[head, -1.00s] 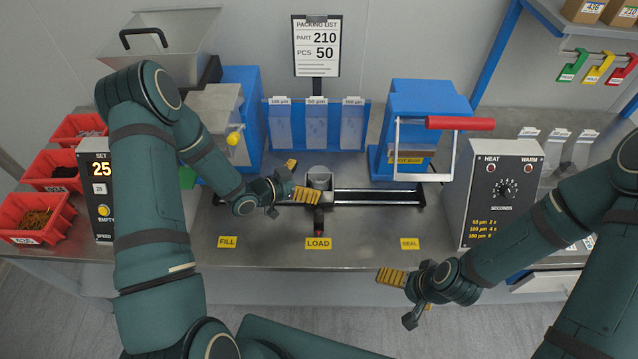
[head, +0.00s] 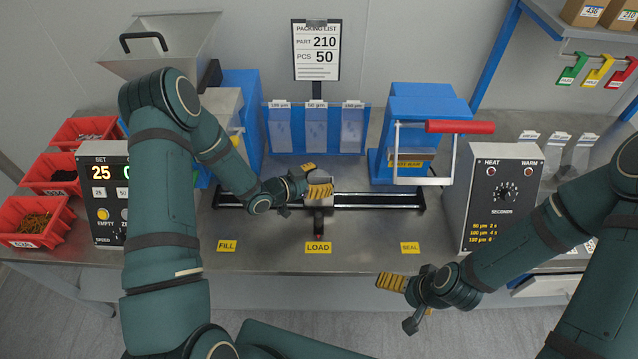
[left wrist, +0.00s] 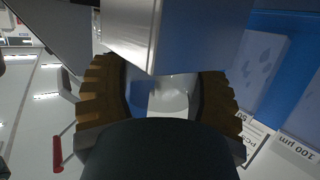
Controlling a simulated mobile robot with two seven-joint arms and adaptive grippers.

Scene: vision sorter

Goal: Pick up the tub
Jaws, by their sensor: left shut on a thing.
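The tub is a small grey cup (head: 322,177) at the rail above the LOAD label. It is mostly hidden by the yellow-padded fingers of my left gripper (head: 315,180). My left gripper is shut on it. In the left wrist view, the pale, shiny tub (left wrist: 168,92) sits between the two ridged fingers. I cannot tell whether it is clear of its seat. My right gripper (head: 403,300) is open and empty in front of the bench edge, below the SEAL label.
A dark rail (head: 375,199) runs right towards the blue sealer (head: 425,110) with its red-handled frame. A blue bag rack (head: 316,128) stands behind the tub. The control box (head: 503,190) stands right. Red bins (head: 35,220) stand left. The bench front is mostly clear.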

